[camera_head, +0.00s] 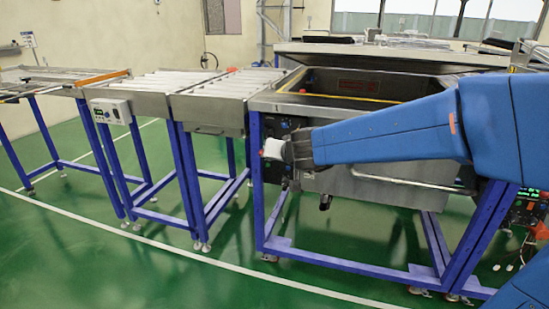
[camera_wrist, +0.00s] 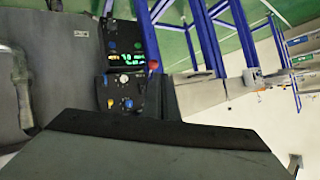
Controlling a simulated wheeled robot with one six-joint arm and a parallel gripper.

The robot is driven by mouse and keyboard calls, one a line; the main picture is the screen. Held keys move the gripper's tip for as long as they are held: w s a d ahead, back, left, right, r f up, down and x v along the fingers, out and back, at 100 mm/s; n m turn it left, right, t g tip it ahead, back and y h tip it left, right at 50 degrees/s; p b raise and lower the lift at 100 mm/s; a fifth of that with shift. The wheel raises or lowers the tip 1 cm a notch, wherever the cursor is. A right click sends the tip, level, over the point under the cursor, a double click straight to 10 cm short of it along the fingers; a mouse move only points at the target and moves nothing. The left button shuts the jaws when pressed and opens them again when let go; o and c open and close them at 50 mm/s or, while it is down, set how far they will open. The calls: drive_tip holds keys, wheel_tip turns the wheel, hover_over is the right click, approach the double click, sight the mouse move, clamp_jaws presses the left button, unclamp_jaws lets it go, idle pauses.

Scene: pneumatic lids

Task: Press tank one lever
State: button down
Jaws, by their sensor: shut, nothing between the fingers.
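A steel tank (camera_head: 385,185) on a blue frame stands at centre right with its lid (camera_head: 390,56) raised. A dark control panel (camera_wrist: 128,62) on its front has a lit green display, a red button (camera_wrist: 153,64) and small knobs or levers (camera_wrist: 126,103). I cannot tell which of these is the tank one lever. My gripper (camera_head: 274,149) is shut and empty, in front of the panel at the tank's left end. My arm hides part of the tank front. In the wrist view a large dark part of my gripper fills the bottom, and contact with the panel cannot be seen.
A roller conveyor (camera_head: 215,88) on blue legs joins the tank's left side, with a white control box (camera_head: 110,110). A metal handle bar (camera_head: 415,182) runs along the tank front. Another panel with a red display (camera_head: 525,208) is at right. The green floor in front is clear.

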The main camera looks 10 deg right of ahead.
drive_tip(key=shift+s+r, duration=0.1)
drive_tip(key=shift+s, duration=0.55)
drive_tip(key=s+a+n+g+y, duration=0.1)
drive_tip(key=s+n+g+y, duration=0.25)
drive_tip(key=s, duration=1.25)
drive_tip(key=s+d+f+g+h, duration=0.2)
drive_tip(key=s+d+f, duration=0.2)
drive_tip(key=s+d, duration=0.2)
drive_tip(key=s+d+f+g+h, duration=0.1)
drive_tip(key=s+d+f+h, duration=0.2)
drive_tip(key=s+d, duration=0.4)
drive_tip(key=s+f+m, duration=0.1)
drive_tip(key=s, duration=0.3)
drive_tip(key=shift+s+d+f+g+h, duration=0.15)
drive_tip(key=shift+s+f+g+h, duration=0.1)
drive_tip(key=shift+f+g+h, duration=0.1)
idle(0.4)
